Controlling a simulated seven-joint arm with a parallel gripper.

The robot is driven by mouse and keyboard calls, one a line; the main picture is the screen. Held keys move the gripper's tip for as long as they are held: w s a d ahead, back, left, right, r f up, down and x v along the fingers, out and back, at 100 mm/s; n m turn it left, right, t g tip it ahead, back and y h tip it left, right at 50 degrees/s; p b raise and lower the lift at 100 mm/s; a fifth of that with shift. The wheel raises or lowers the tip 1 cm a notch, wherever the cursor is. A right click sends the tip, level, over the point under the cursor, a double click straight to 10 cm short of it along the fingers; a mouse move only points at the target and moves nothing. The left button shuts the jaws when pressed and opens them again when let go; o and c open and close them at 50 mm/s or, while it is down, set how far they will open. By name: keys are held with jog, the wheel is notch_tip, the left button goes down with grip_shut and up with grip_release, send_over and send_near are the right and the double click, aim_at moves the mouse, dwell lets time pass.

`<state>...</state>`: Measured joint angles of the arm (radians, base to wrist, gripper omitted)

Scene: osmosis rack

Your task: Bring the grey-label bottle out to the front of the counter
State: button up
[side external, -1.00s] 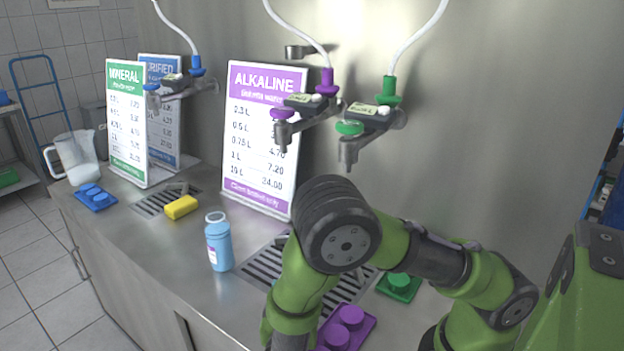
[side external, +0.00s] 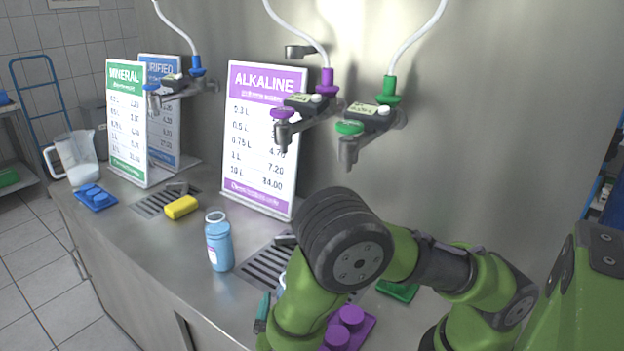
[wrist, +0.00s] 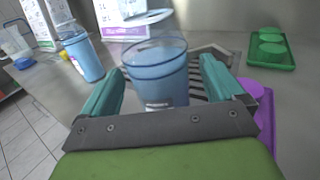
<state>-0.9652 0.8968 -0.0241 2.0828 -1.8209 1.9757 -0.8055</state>
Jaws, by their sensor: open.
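A blue see-through bottle (wrist: 155,82) stands between the spread teal fingers of my gripper (wrist: 160,70) in the wrist view. Gaps show beside it, and the fingers do not appear closed on it. In the side view my arm hides most of this bottle, and one teal finger (side external: 262,312) shows. A second blue bottle (side external: 219,246), with a white and purplish label, stands upright on the counter (side external: 165,245) to the left. It also shows in the wrist view (wrist: 82,56).
Taps (side external: 300,118) overhang the back, before the alkaline sign (side external: 262,140). The front-left counter is clear.

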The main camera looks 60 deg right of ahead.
jog(key=v, duration=0.9)
jog(key=s+d+r+m+g+y, duration=0.1)
jog(key=d+r+m+y, duration=0.6)
jog(key=m, duration=0.7)
jog(key=s+d+r+m+g+y, duration=0.1)
jog(key=d+r+m+y, duration=0.6)
jog(key=r+m+y, duration=0.3)
jog(key=r+m, duration=0.2)
jog(key=m, duration=0.2)
jog(key=shift+d, duration=0.35)
